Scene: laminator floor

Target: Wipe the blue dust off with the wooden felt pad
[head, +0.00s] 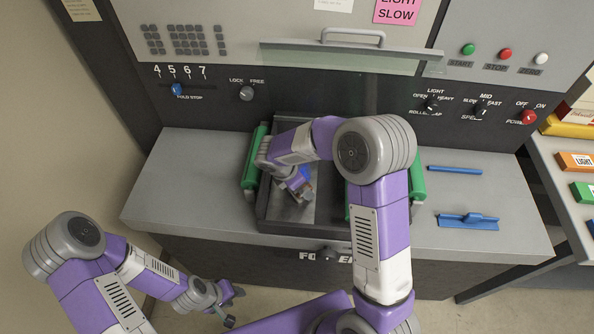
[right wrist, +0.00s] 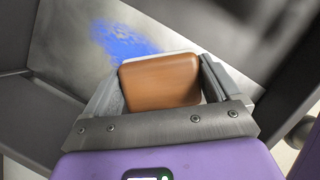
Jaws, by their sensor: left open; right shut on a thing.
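The wooden felt pad (right wrist: 160,82) is a rounded brown block with a pale layer along its far edge. My right gripper (right wrist: 162,76) is shut on it, with one finger at each side. In the right wrist view a blue dust patch (right wrist: 122,40) lies on the grey plate (right wrist: 70,40) just beyond the pad. I cannot tell whether the pad touches the plate. In the head view my right gripper (head: 299,190) reaches into the dark tray (head: 290,227), and my arm hides much of it. My left gripper (head: 232,305) is open and empty, low in front of the machine.
Green rollers (head: 252,172) flank the tray, which has raised dark walls. A blue bar (head: 455,170) and a blue handled tool (head: 468,221) lie on the grey deck to the right. A clear guard (head: 340,58) with a handle stands behind. The deck's left part is clear.

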